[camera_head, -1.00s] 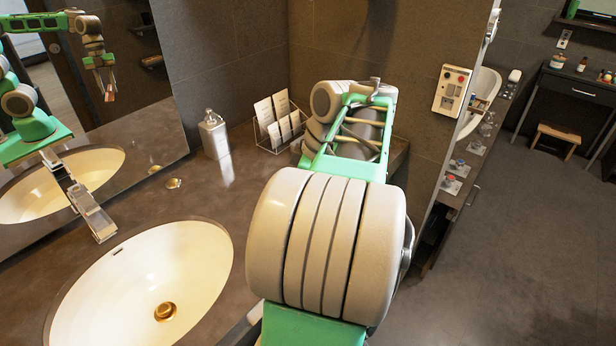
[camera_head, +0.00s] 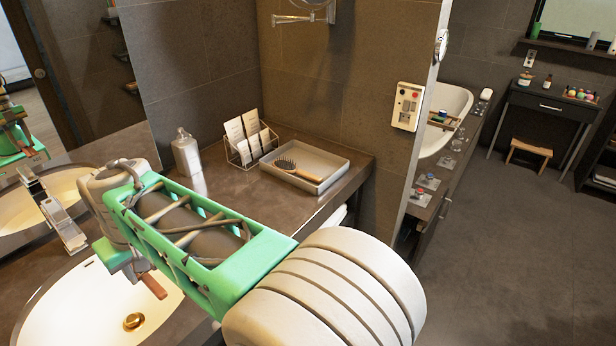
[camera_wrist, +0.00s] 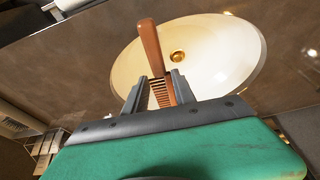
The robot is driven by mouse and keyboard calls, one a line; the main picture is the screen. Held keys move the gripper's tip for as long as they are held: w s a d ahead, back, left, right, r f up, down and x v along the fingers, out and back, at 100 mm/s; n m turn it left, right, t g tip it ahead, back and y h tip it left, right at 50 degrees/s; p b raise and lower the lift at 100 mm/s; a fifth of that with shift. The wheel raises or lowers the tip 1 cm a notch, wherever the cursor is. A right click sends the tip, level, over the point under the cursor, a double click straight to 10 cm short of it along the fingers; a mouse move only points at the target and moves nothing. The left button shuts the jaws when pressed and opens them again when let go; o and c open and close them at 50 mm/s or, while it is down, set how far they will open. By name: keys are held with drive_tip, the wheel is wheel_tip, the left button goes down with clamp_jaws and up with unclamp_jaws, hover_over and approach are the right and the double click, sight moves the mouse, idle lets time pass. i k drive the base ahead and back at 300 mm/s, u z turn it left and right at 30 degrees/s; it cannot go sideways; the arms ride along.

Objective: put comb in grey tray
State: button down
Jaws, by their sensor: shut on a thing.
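My gripper (camera_wrist: 159,92) is shut on a brown wooden comb (camera_wrist: 150,46), with the teeth between the fingers and the handle sticking out beyond them. In the head view the comb (camera_head: 153,286) shows as a short brown piece below my wrist, above the sink; most of my gripper is hidden there by my arm. The grey tray (camera_head: 335,178) lies on the counter against the back wall, right of my wrist and well apart from it. A hairbrush with a wooden handle (camera_head: 304,177) and dark head lies in the tray.
The white sink (camera_head: 60,310) lies under my gripper, with a faucet (camera_head: 62,225) behind it. A soap bottle (camera_head: 187,152) and a wire rack with cards (camera_head: 250,150) stand left of the tray. Walls bound the counter behind and to the right.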

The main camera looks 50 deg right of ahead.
sight(312, 163)
drive_tip(key=k, duration=0.9)
drive_tip(key=z, duration=0.85)
drive_tip(key=i, duration=0.55)
drive_tip(key=z, duration=0.45)
drive_tip(key=i, duration=1.05)
drive_tip(key=u, duration=0.7)
